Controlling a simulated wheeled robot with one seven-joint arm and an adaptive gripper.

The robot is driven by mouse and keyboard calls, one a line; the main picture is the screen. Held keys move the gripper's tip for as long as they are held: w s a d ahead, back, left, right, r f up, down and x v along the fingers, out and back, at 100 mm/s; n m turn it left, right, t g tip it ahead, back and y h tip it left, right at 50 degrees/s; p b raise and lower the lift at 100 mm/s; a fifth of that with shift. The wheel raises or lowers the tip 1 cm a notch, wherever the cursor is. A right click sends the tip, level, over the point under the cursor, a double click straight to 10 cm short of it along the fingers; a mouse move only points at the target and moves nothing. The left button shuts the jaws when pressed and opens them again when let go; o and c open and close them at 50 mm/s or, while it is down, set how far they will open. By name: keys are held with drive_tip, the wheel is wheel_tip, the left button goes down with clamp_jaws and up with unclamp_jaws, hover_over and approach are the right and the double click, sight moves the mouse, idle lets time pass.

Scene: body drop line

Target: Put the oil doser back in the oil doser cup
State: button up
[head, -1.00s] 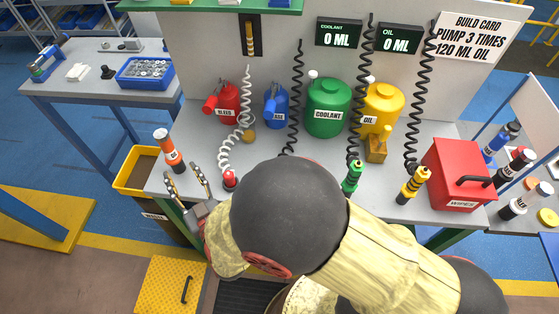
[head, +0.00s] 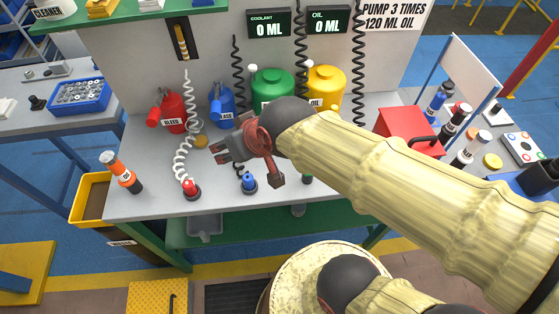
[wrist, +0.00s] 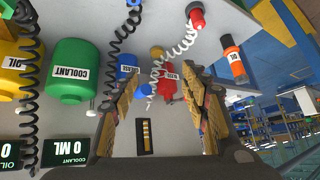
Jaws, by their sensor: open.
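The OIL display (head: 329,20) reads 0 ML.
The red doser (head: 190,187) and blue doser (head: 249,182) stand at the bench's front edge. The green COOLANT tank (head: 272,88) and red BLEED can (head: 171,108) stand behind. My arm covers the red WIPES box (head: 405,122) partly.

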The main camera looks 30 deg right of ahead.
drive_tip(key=s+d+m+g+h, duration=0.1)
drive_tip(key=s+d+g, duration=0.1)
drive_tip(key=s+d, duration=0.4)
drive_tip(key=s, duration=0.4)
drive_tip(key=shift+d+r+h, duration=0.3)
drive_tip(key=shift+r+h, duration=0.05)
drive_tip(key=shift+h, duration=0.05)
idle(0.3)
